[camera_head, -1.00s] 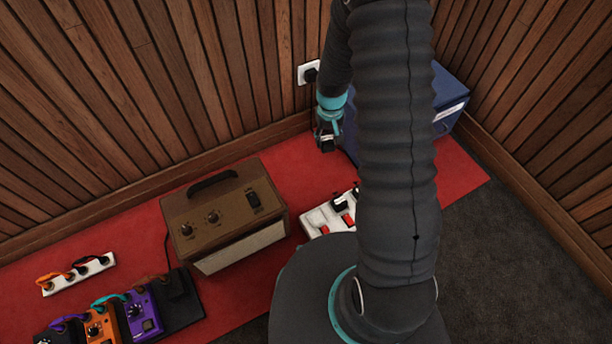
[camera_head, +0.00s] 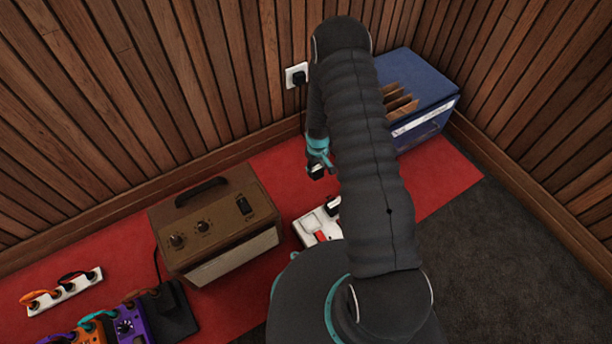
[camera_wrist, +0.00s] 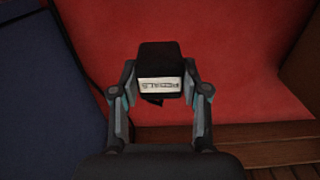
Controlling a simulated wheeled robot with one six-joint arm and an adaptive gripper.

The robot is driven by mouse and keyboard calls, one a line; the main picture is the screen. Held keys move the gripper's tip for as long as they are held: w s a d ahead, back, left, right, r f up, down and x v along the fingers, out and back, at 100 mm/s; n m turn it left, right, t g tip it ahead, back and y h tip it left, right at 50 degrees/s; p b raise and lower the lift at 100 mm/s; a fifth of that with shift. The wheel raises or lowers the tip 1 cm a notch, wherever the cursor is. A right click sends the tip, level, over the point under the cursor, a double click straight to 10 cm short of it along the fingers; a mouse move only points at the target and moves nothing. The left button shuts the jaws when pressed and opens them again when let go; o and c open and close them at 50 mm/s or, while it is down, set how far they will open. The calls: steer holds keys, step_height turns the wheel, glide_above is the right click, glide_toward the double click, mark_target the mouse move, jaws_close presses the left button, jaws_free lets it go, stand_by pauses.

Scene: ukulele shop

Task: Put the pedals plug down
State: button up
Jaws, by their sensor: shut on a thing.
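In the head view my gripper (camera_head: 317,168) hangs over the red carpet (camera_head: 275,160), between the brown amplifier and the blue box. The dark plug shows small at its tip there. I cannot tell how high it is above the carpet.
A white power strip (camera_head: 309,228) with red switches and a black plug lies in front, partly hidden by my arm. The brown amplifier (camera_head: 200,225) stands left, the blue box (camera_head: 425,85) right. A wall socket (camera_head: 296,75) holds a plug. Red carpet is bare around my gripper.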

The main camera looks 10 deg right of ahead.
steer(key=w+a+f, duration=0.2)
steer(key=a, duration=0.1)
steer(key=shift+a+f, duration=0.15)
steer(key=shift+f, duration=2)
steer(key=shift+f+b, duration=0.1)
steer(key=shift+b, duration=0.2)
steer(key=shift+f, duration=0.1)
steer(key=o, duration=0.9)
